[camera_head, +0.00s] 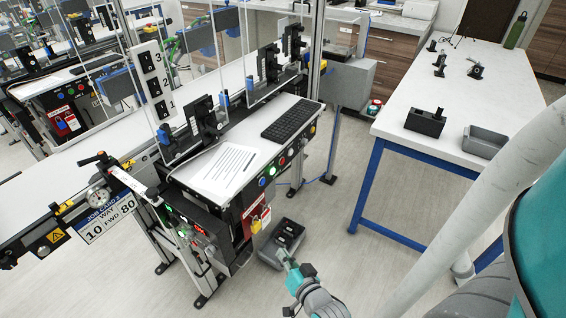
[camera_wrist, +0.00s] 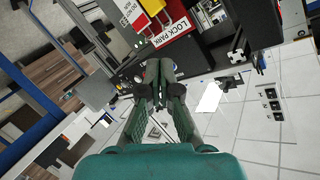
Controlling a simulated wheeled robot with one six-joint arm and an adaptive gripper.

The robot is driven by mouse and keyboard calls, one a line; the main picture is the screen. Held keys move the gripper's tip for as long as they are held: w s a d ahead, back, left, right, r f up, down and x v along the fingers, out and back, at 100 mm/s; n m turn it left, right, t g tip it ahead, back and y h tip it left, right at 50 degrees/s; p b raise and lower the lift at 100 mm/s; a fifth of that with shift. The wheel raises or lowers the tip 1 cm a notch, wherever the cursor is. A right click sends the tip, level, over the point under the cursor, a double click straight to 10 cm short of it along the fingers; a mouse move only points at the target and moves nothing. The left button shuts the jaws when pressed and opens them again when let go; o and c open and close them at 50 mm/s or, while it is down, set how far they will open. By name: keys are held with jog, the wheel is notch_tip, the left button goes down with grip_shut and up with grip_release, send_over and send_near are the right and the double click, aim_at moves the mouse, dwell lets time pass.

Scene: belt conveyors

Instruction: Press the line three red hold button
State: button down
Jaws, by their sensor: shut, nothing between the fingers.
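A row of small round buttons runs along the front edge of the near console (camera_head: 233,187). A red button (camera_head: 282,161) sits in that row among blue, white and green ones. Which line it belongs to is too small to read. My gripper (camera_head: 287,258) is low in front of the console, below and apart from the buttons. In the wrist view my gripper (camera_wrist: 155,68) has its fingers together and holds nothing. I cannot make out the red button in the wrist view.
A grey box with a black device (camera_head: 288,234) is near my gripper. A keyboard (camera_head: 290,119) and paper sheet (camera_head: 231,167) lie on the console. A sign numbered 1 to 3 (camera_head: 154,80) stands behind. A white table (camera_head: 400,95) is at right, with open floor between.

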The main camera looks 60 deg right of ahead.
aim_at(283, 162)
jog(key=w+d+r+m+h, duration=0.1)
jog(key=w+d+r+m, duration=0.1)
jog(key=d, duration=0.7)
jog(key=w+d+r+m+g+h, duration=0.1)
jog(key=d+r+m, duration=0.1)
jog(key=d, duration=0.7)
jog(key=w+d+r+m+g+h, duration=0.1)
jog(key=d+m, duration=0.3)
jog(key=d, duration=0.5)
jog(key=shift+w+d+r, duration=0.25)
jog(key=shift+w+r, duration=0.3)
jog(key=shift+w, duration=0.3)
jog(key=shift+w, duration=0.15)
jog(key=w, duration=0.8)
jog(key=shift+w, duration=0.3)
jog(key=shift+w, duration=0.1)
jog(key=shift+w, duration=0.3)
